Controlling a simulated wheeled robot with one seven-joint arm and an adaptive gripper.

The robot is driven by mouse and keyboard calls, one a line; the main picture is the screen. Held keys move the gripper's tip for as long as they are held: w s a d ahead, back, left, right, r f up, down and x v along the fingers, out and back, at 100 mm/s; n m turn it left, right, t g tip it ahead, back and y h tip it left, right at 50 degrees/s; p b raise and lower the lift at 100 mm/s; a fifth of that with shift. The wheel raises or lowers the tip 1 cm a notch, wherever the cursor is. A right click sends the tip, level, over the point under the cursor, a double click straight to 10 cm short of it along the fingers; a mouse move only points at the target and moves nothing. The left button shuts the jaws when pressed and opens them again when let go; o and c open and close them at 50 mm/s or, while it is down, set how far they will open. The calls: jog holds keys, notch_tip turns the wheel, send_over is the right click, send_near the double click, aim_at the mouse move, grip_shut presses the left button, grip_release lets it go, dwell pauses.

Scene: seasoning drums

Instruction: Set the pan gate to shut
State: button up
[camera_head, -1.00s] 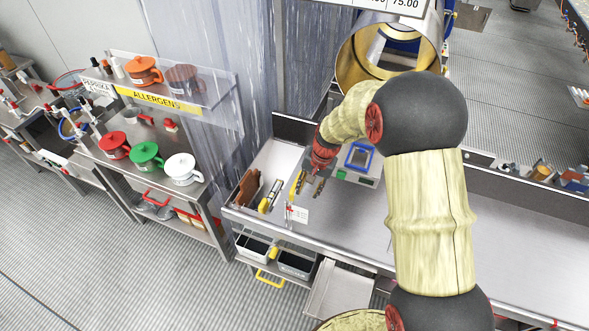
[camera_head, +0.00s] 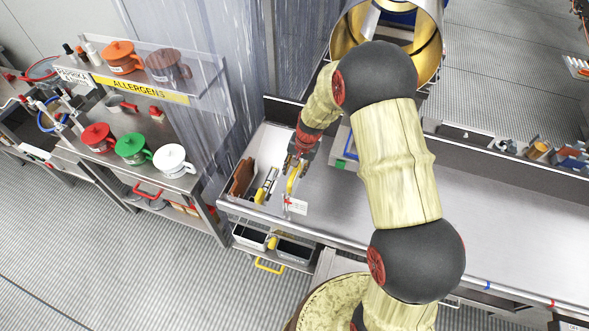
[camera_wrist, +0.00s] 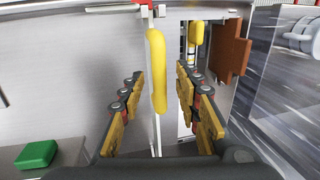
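A bright yellow upright handle (camera_wrist: 157,70) stands on a thin pale upright panel seen edge-on; this looks like the pan gate, though no label on it is readable. In the head view the yellow handle (camera_head: 291,181) is at the left end of the steel bench. My gripper (camera_wrist: 158,105) is open, with one finger on each side of the handle and panel. Gaps show between both fingers and the handle. In the head view my gripper (camera_head: 297,163) is just above and behind the handle. The panel's lower end is partly hidden by my gripper.
A second yellow handle (camera_wrist: 196,38) and a brown block (camera_wrist: 231,52) are close on the right. A white label card (camera_head: 296,206) stands at the bench front. A green block (camera_wrist: 37,154) is at the lower left. The bench (camera_head: 480,220) is clear on the right.

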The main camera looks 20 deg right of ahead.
jog(key=shift+f, duration=0.35)
jog(key=shift+c, duration=0.3)
jog(key=c, duration=0.8)
grip_shut()
